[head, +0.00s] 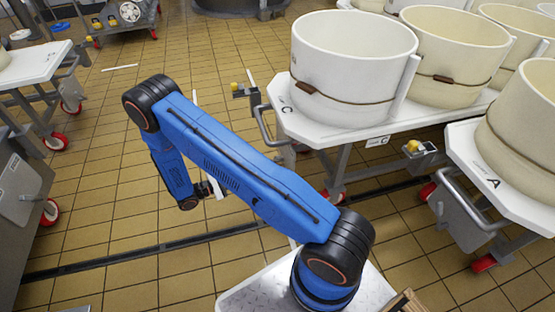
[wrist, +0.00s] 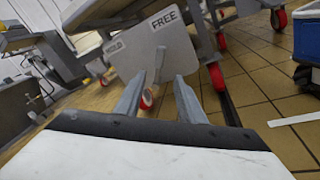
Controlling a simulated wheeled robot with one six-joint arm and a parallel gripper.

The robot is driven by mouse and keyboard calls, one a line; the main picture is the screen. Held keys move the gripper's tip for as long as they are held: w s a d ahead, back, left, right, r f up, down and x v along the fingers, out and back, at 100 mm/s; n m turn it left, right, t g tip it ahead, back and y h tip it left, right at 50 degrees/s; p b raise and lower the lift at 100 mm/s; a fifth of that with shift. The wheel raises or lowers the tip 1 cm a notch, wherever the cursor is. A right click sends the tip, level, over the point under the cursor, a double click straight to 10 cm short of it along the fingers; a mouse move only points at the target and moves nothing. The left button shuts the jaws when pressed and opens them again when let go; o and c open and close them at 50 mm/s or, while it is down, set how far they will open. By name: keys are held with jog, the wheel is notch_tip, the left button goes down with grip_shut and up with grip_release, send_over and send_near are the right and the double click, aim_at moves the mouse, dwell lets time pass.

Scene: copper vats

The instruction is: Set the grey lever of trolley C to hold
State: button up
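Trolley C (head: 342,131) stands right of centre in the head view, with a white top and a large cream vat on it. In the wrist view, a light grey plate (wrist: 187,48) carries the words HOLD at left and FREE at upper right. A thin grey lever (wrist: 160,62) stands out in front of the plate, appearing between the two words; its exact setting is hard to tell. My gripper (wrist: 159,80) has its two fingers spread, with the lever seen between the tips. Contact is not visible. No trolley letter shows in the wrist view. My arm hides most of the gripper in the head view.
Trolley A (head: 480,178) stands at the right with another vat. Another white-topped trolley (head: 30,65) is at the left.

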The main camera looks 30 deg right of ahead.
aim_at(275, 160)
jog(key=d, duration=1.7)
jog(key=shift+s+d+f, duration=0.1)
jog(key=shift+s+d, duration=0.05)
jog(key=shift+s, duration=0.2)
grip_shut()
